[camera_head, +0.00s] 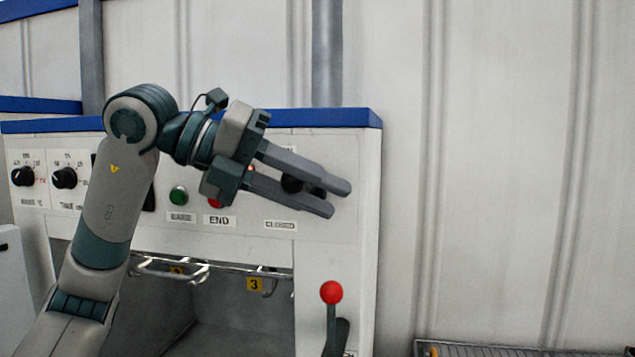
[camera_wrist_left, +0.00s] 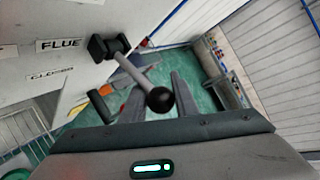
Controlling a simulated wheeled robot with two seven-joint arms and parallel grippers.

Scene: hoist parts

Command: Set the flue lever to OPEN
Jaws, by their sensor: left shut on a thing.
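The flue lever has a dark mount on the white panel, a grey rod and a black ball knob (camera_wrist_left: 160,99). In the left wrist view it stands out from the panel beside the FLUE label (camera_wrist_left: 60,45), with a smaller label, seemingly CLOSED (camera_wrist_left: 50,75), nearby. In the head view a dark part of the lever (camera_head: 291,184) shows between the fingers; the rest is hidden. My left gripper (camera_head: 340,199) is shut on the lever, its fingers on either side of the knob. My right gripper is not in view.
The white cabinet (camera_head: 367,260) has a blue top edge. A green button (camera_head: 179,196), an END label (camera_head: 219,221) and black dials (camera_head: 65,178) are on its panel. A red-knobbed lever (camera_head: 331,292) stands below my gripper. The wall to the right leaves free room.

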